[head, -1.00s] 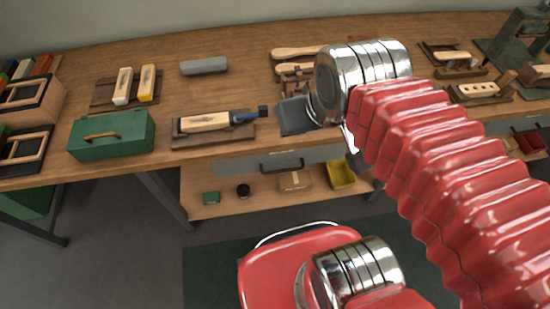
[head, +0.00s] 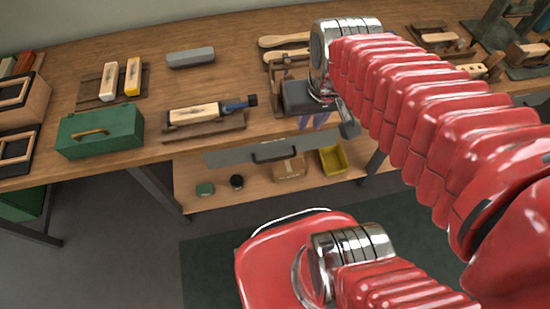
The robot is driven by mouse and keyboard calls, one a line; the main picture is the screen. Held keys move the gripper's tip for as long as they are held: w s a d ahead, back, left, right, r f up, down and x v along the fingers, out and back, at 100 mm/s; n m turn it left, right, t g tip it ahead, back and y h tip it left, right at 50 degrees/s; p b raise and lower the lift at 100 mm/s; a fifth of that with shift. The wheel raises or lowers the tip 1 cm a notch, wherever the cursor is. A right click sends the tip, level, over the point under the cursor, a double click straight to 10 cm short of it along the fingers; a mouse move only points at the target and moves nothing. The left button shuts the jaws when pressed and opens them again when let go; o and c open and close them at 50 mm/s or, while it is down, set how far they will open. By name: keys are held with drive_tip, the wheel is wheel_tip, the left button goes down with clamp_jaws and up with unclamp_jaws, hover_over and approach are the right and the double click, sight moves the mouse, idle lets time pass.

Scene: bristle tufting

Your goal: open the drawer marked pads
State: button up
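A grey drawer front (head: 228,156) with a dark bar handle (head: 275,153) sits under the bench's front edge. It looks shut. No marking on it is readable, so I cannot tell whether it is the pads drawer. My gripper (head: 316,121) hangs at the bench's front edge, above and to the right of the handle and apart from it. Its dark body shows with bluish finger-like parts below. The finger gap is not clear, and nothing is seen held.
On the bench (head: 225,85) are a green box (head: 100,132), a brush block on a wooden tray (head: 205,132) and a grey block (head: 190,57). A lower shelf (head: 225,193) holds a yellow bin (head: 333,160).

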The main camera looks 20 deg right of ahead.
drive_tip(key=d+f+m+g+y, duration=0.2)
drive_tip(key=d+f, duration=0.1)
drive_tip(key=f, duration=0.4)
drive_tip(key=d+f+m+g+y, duration=0.2)
drive_tip(key=d+f+m+g, duration=0.1)
drive_tip(key=f, duration=0.4)
drive_tip(key=m+t+y, duration=0.4)
drive_tip(key=t+y, duration=0.4)
drive_tip(key=y, duration=0.3)
approach(280, 159)
drive_tip(key=shift+v, duration=0.95)
drive_tip(key=shift+a, duration=0.15)
drive_tip(key=x, duration=1.3)
drive_tip(key=shift+w+a+f, duration=0.15)
drive_tip(key=shift+w+f, duration=0.05)
clamp_jaws()
